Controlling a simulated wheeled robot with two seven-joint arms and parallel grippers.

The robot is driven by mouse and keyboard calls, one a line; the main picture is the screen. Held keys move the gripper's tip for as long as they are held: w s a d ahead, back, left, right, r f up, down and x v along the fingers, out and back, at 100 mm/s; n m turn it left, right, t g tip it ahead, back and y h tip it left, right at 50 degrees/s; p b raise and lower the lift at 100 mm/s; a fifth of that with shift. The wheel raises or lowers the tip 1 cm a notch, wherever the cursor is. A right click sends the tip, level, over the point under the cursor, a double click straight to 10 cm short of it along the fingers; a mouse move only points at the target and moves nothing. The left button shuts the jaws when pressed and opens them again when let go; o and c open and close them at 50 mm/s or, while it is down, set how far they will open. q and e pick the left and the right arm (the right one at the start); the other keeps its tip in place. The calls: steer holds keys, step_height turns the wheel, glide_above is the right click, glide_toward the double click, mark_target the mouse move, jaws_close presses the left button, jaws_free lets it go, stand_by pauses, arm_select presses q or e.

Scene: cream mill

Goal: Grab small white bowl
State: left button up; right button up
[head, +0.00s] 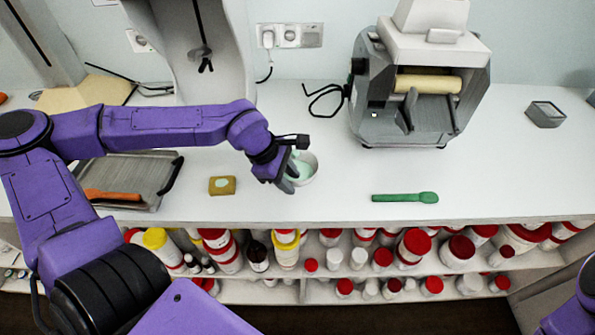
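A small white bowl (308,168) with pale green contents stands on the white counter, left of the middle of the head view. My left gripper (291,178) is at the bowl's left side, its dark fingers pointing down at the rim. The fingers and wrist hide the bowl's left part. I cannot tell whether the fingers are closed on the rim or only around it. My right gripper is out of view; only a piece of my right arm shows at the lower right edge.
A grey machine with a roller (427,84) stands at the back right. A green spatula (404,198) lies near the front edge. A small yellowish block (222,185) and a grey tray (140,172) are to the left. Shelves of jars (417,243) are below.

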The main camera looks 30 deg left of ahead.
arm_select(q)
jaws_close()
stand_by(0.3)
